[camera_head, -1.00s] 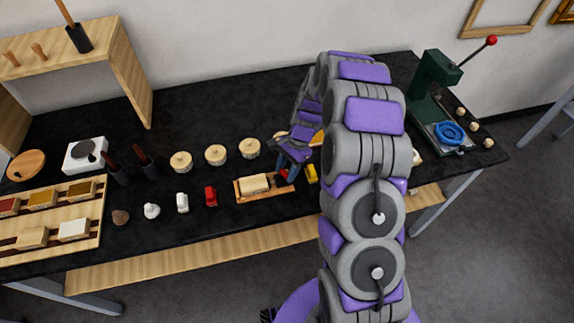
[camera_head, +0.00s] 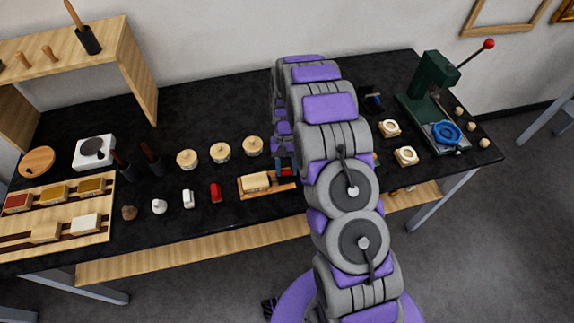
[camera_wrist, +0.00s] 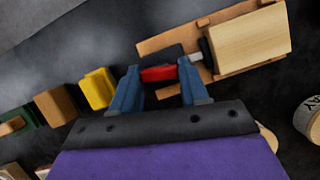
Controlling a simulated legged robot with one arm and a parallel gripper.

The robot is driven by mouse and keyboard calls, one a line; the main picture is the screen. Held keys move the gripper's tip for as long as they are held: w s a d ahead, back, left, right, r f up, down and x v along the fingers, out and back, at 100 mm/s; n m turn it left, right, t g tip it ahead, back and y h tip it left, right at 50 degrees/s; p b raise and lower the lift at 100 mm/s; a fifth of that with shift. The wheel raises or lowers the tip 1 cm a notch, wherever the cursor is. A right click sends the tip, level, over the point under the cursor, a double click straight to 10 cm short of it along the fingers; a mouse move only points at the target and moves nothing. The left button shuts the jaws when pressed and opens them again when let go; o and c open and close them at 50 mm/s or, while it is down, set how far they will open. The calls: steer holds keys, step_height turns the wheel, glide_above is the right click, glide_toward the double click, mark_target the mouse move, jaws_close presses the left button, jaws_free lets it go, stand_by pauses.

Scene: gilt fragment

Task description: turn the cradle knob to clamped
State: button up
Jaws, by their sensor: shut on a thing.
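The cradle is a wooden tray (camera_head: 243,191) holding a pale block (camera_head: 256,181). It also shows in the wrist view as a wooden base (camera_wrist: 172,39) with the pale block (camera_wrist: 248,42) at right. The red cradle knob (camera_wrist: 158,73) sits at the cradle's near end, beside a dark block and a short metal shaft. My gripper (camera_wrist: 158,79) has its two blue fingers closed around the knob, one on each side. In the head view my gripper (camera_head: 285,169) is at the cradle's right end, partly hidden by my arm. The knob's setting cannot be read.
Yellow (camera_wrist: 97,88), brown and green blocks stand left of the fingers in the wrist view. Round wooden-topped jars (camera_head: 220,152) stand behind the cradle. Small items, including a red one (camera_head: 215,192), lie to its left. A green press (camera_head: 432,85) stands at right.

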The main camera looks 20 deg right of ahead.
steer(key=shift+a+n+h+p, duration=0.1)
steer(key=shift+n+h+p, duration=0.25)
steer(key=shift+n, duration=0.65)
steer(key=o, duration=1.1)
steer(key=shift+c, duration=0.2)
steer(key=shift+w+r, duration=0.1)
steer(key=p+v, duration=0.1)
steer(key=v, duration=1.6)
steer(key=shift+a+r, duration=0.1)
